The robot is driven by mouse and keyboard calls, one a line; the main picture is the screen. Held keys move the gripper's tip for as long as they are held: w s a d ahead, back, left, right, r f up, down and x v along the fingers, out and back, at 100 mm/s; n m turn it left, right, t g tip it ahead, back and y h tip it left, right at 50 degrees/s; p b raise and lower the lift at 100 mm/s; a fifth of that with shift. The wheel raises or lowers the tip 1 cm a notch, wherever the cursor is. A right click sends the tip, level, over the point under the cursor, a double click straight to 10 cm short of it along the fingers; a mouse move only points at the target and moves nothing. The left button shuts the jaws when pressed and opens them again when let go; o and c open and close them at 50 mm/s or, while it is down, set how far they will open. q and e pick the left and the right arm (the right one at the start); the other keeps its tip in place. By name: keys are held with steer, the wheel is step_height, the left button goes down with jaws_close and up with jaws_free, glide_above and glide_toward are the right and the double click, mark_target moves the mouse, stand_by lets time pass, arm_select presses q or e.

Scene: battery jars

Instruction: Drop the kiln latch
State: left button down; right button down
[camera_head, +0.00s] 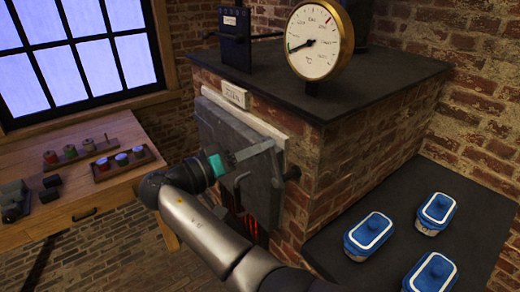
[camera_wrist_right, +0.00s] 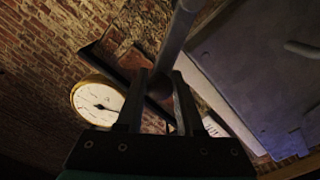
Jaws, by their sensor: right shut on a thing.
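The kiln (camera_head: 345,150) is a brick block with a dark top. Its grey door (camera_head: 225,130) is on the left face, and a red glow shows low by it. The latch (camera_head: 254,151) is a light grey bar across the door, slanting slightly down to the left towards my right gripper (camera_head: 216,165). In the right wrist view, my right gripper (camera_wrist_right: 159,80) is shut on the latch's dark round knob (camera_wrist_right: 160,88), with the grey rod (camera_wrist_right: 178,35) running up from it. My right forearm hides part of the area below the door. My left gripper is not in view.
A round gauge (camera_head: 314,42) stands on the kiln top; it also shows in the wrist view (camera_wrist_right: 97,103). Blue-lidded jars (camera_head: 370,233) stand on the dark bench (camera_head: 330,246) at right. A wooden table (camera_head: 60,178) at left holds a tray with small pots.

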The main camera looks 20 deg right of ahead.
steer(key=shift+r, duration=0.1)
steer(key=c, duration=0.5)
jaws_free()
steer(key=shift+c, duration=0.2)
